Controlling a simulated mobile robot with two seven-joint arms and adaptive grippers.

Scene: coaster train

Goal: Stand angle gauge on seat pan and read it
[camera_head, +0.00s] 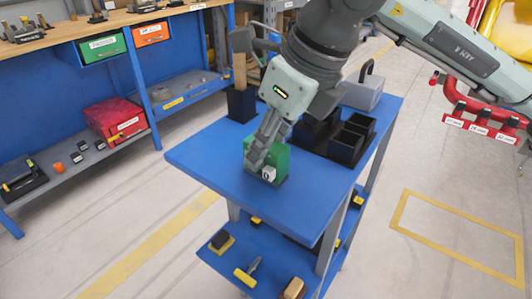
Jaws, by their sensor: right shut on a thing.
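My right arm reaches in from the upper right, and its gripper (258,154) points down over the blue cart top. Its fingers are closed at a green holder (281,160) standing on the cart. A small block with a white face and dark mark (268,173), apparently the angle gauge, sits at the fingertips against the holder. The fingers hide part of both, so I cannot tell whether the block touches the cart. No seat pan can be made out. My left gripper is not in view.
The blue cart (205,158) also carries black bins (345,148) and a grey case (362,92). Its lower shelf holds several tools. A blue workbench (75,28) stands left. A red bar with white tags (480,125) and yellow bodywork (510,35) are at upper right.

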